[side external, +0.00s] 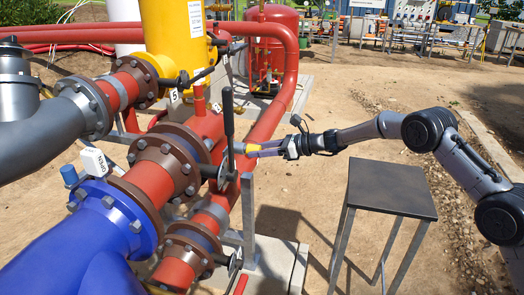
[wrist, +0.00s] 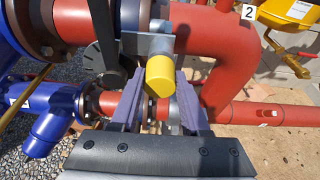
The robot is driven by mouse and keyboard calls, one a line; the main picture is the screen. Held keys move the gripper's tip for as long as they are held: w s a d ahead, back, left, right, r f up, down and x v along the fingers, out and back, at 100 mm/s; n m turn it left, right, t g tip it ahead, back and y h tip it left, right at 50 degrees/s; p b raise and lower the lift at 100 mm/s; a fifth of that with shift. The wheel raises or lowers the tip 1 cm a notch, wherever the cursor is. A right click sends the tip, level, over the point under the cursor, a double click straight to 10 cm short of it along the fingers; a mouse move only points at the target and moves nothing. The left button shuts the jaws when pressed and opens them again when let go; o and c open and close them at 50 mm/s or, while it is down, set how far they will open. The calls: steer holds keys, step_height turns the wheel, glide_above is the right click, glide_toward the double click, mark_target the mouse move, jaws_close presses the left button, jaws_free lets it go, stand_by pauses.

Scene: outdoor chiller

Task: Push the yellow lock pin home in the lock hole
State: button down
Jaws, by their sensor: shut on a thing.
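The yellow lock pin (wrist: 159,78) shows its yellow end toward me in the wrist view, between my two purple fingers. Its grey front part (wrist: 161,44) is at the grey metal lock plate (wrist: 132,43) beside the black valve lever (wrist: 107,40). The lock hole is hidden behind the pin, so I cannot tell how deep the pin sits. In the side view, my gripper (side external: 261,150) is shut on the pin (side external: 252,148), which lies roughly level and points left at the valve, close to the upright black lever (side external: 228,120).
Red pipes (side external: 278,110) and bolted flanges (side external: 170,160) crowd the left. A blue pipe (side external: 85,245) is at lower left. A small dark-topped stand (side external: 391,188) stands below my arm on bare ground. Open space lies to the right.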

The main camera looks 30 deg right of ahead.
jaws_free()
stand_by(0.4)
steer(key=v, duration=0.7)
stand_by(0.5)
